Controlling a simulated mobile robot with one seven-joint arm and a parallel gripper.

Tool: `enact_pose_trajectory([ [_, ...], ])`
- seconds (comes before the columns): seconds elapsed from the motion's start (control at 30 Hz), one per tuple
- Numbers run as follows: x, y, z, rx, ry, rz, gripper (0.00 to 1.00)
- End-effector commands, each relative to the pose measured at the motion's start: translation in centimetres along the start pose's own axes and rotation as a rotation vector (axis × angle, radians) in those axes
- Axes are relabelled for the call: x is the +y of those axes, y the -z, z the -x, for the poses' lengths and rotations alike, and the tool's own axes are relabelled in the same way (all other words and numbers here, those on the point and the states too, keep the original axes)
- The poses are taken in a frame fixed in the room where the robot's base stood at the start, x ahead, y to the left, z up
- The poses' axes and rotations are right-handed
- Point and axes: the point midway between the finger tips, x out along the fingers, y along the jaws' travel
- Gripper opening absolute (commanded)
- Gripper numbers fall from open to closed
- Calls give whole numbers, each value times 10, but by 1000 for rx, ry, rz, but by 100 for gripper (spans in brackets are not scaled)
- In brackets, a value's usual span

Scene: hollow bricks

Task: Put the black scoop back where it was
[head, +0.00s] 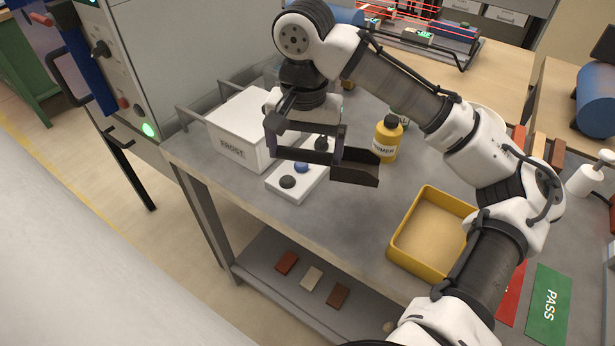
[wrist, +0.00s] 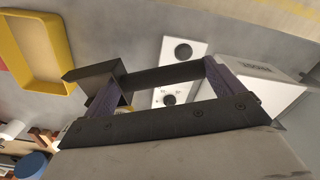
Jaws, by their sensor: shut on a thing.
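The black scoop (head: 358,172) hangs in my gripper (head: 305,153), above the grey bench. Its handle spans between my two fingers, and its open bowl points right, toward the yellow bottle in the head view. In the wrist view the scoop's bowl (wrist: 92,84) lies to the left of my gripper (wrist: 160,88). The scoop is above and in front of a white block (head: 308,190) with black and blue knobs, and looks clear of it. The spot where the scoop stood before cannot be told from these frames.
A white box marked FROST (head: 232,149) stands left of the block. A yellow bottle (head: 386,142) is right of the scoop, and a yellow tray (head: 404,252) farther right. Bare bench (head: 350,218) lies between block and tray. A green PASS card (head: 549,305) lies at the right.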

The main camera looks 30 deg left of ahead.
Motion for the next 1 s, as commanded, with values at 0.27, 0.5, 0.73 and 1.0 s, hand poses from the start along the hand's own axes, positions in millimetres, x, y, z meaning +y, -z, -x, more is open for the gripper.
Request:
enact_pose_trajectory([
  [0.27, 1, 0, -36, 2, -1, -3, 60],
  [0.5, 1, 0, -69, 0, -2, -2, 60],
  [0.73, 1, 0, -78, 2, -1, -1, 60],
  [1.0, 1, 0, -82, 1, -1, -1, 60],
])
